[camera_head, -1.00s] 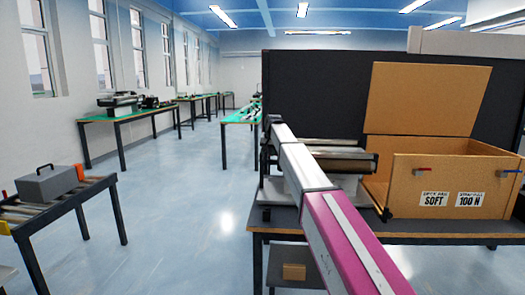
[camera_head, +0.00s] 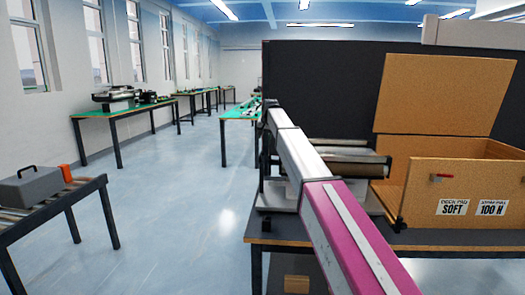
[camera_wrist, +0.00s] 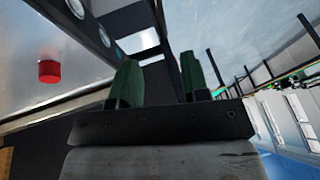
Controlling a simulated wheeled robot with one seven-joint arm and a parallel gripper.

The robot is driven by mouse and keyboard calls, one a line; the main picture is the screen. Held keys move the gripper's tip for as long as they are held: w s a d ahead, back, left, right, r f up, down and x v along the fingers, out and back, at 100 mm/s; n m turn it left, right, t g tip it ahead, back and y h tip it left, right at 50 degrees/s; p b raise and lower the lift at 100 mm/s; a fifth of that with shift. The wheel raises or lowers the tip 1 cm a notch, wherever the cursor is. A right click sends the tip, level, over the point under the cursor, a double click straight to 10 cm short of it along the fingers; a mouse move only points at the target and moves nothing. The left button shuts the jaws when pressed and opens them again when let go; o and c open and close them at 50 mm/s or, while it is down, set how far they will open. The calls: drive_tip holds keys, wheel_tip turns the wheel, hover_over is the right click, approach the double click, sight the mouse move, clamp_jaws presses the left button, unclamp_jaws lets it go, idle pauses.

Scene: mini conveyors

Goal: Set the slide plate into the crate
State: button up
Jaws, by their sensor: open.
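The crate (camera_head: 425,215) is an open wooden box with its lid (camera_head: 433,95) raised, on a dark table at the right. Its front carries labels reading "SOFT" and "100 N". A grey block with a black handle (camera_head: 42,186) lies on a roller conveyor at the left; I cannot tell whether it is the slide plate. No other thing is clearly the slide plate. My gripper (camera_wrist: 160,80) shows in the wrist view with its two green fingers apart and nothing between them. In the head view my arm reaches toward the table and the gripper itself cannot be made out.
A roller conveyor unit (camera_head: 345,157) stands on the dark table (camera_head: 410,240), left of the crate. A black partition (camera_head: 325,85) rises behind. An orange piece (camera_head: 66,173) is beside the grey block. The blue floor (camera_head: 165,215) between the left conveyor and the table is clear.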

sight(262, 152)
drive_tip(key=x, duration=1)
clamp_jaws()
